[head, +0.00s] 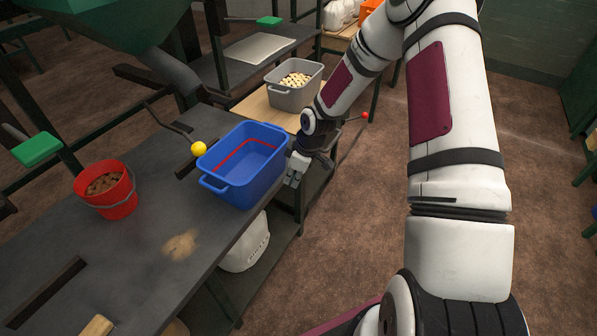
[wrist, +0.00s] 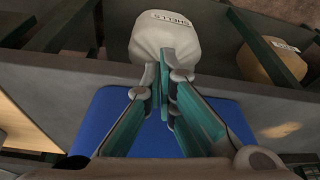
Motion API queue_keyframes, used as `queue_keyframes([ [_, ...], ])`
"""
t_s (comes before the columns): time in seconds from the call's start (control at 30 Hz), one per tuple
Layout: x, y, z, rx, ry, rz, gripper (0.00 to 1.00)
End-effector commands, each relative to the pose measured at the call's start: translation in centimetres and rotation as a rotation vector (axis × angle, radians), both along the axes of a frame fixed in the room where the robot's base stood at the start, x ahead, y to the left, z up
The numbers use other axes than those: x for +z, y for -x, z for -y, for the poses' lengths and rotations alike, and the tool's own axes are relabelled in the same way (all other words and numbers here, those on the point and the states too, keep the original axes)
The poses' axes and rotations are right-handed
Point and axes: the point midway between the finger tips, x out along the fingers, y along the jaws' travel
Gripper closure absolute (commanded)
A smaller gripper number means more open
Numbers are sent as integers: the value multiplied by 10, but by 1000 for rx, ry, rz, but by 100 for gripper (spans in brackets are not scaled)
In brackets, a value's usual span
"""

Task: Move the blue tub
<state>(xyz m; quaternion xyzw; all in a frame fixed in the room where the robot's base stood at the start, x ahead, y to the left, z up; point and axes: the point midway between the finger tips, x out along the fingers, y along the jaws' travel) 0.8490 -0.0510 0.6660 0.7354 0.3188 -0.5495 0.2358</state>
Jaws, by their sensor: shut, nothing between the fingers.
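The blue tub (head: 235,185) stands upright on the dark table, near its right edge, with a handle at its near left end and a red line around its inside. It looks empty. My gripper (head: 294,178) is just off the tub's right side, low beside its wall, fingers pointing down. I cannot tell whether it touches the tub. In the wrist view my gripper (wrist: 165,75) has its fingertips together with nothing between them, and the blue tub (wrist: 105,112) shows behind the fingers, partly hidden by them.
A red bucket (head: 122,199) with brown contents stands left on the table (head: 130,255). A yellow knob (head: 198,149) on a lever is close behind the tub. A grey bin (head: 292,99) stands farther back. A white sack (head: 245,255) is under the table. The table's near part is mostly clear.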

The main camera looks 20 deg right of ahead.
Motion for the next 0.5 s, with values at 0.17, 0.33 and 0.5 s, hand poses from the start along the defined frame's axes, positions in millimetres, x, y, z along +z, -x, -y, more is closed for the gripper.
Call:
queue_keyframes([
  [0.17,2,-16,-17,3,1,5,100],
  [0.33,3,-21,-22,1,0,3,100],
  [0.5,3,-22,-23,1,0,3,100],
])
